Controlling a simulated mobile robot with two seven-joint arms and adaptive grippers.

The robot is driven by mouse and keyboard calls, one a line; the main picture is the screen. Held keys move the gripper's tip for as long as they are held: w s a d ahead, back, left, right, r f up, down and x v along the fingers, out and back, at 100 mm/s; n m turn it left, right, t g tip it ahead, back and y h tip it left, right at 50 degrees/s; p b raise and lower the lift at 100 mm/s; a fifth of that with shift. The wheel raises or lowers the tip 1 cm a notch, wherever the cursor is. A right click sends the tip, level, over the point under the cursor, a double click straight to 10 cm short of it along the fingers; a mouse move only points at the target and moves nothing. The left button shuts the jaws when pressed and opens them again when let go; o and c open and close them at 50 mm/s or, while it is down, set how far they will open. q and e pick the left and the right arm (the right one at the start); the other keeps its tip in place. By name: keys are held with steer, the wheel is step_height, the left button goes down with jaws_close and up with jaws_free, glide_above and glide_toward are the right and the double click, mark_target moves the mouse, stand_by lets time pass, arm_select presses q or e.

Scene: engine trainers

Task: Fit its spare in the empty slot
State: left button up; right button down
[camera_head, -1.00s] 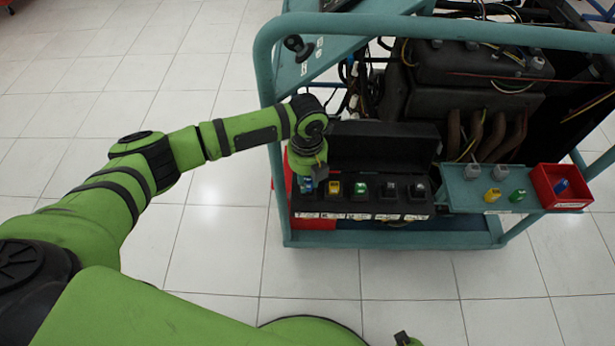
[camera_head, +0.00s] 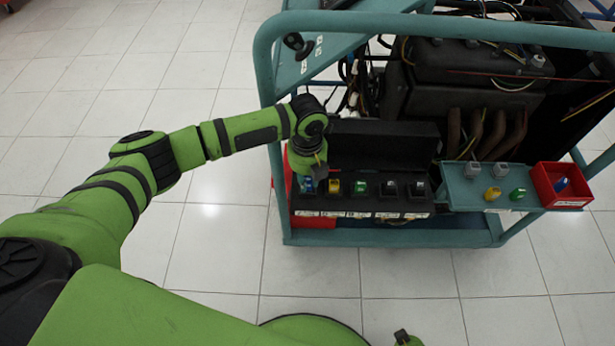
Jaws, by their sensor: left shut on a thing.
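My left gripper (camera_head: 309,178) points down over the left end of the black fuse box (camera_head: 362,214). It is shut on a small blue relay (camera_head: 307,186), which is mostly hidden by the gripper. The relay is at the leftmost slot; I cannot tell whether it is seated or just above. To its right in the box's row are a yellow relay (camera_head: 334,187), a green relay (camera_head: 361,187) and two grey-black relays (camera_head: 389,189), (camera_head: 417,190). The box's black lid (camera_head: 384,145) stands open behind. My right gripper is not in view.
A teal side shelf (camera_head: 455,192) holds two grey relays (camera_head: 472,170), a yellow one (camera_head: 491,193) and a green one (camera_head: 517,194). A red bin (camera_head: 546,184) at its right end holds a blue relay (camera_head: 562,184). Teal frame rails (camera_head: 269,120) surround the engine. The floor in front is clear.

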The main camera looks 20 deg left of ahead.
arm_select(q)
steer(key=shift+s+f+b, duration=0.1)
steer(key=shift+f+b, duration=0.25)
steer(key=shift+f, duration=0.35)
stand_by(0.4)
steer(key=o, duration=0.9)
steer(key=shift+f, duration=0.15)
